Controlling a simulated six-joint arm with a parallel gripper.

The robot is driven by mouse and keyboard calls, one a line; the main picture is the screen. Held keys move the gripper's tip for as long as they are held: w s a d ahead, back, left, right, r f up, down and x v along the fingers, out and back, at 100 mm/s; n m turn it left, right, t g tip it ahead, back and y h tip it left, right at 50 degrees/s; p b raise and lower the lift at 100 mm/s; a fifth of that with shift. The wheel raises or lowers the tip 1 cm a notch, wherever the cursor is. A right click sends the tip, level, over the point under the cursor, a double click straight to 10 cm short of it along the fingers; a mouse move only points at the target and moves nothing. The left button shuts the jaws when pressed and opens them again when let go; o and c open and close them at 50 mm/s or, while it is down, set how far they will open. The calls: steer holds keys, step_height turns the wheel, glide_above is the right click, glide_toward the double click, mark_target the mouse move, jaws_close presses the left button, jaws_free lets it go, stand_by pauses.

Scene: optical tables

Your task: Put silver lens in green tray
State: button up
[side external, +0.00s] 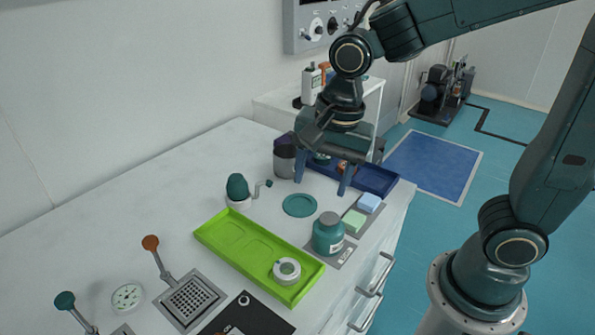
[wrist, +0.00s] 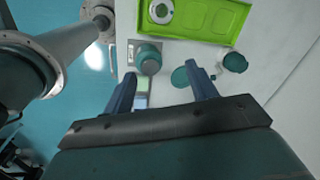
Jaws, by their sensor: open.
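In the wrist view the two fingers (wrist: 162,80) are spread wide apart.
A teal jar (side external: 328,234) stands beside the green tray, with green and blue blocks (side external: 362,212) behind it. A flat teal disc (side external: 299,205) lies between my gripper and the green tray. The dark blue tray (side external: 378,181) is at the back right.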

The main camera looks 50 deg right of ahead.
steer(key=s+d+r+n+t, duration=0.3)
steer(key=s+d+r+n, duration=0.2)
steer(key=s+d+n, duration=0.4)
steer(key=s+n, duration=0.2)
steer(key=n, duration=0.2)
steer(key=shift+r+n+t+h, duration=0.3)
steer(key=shift+t, duration=0.1)
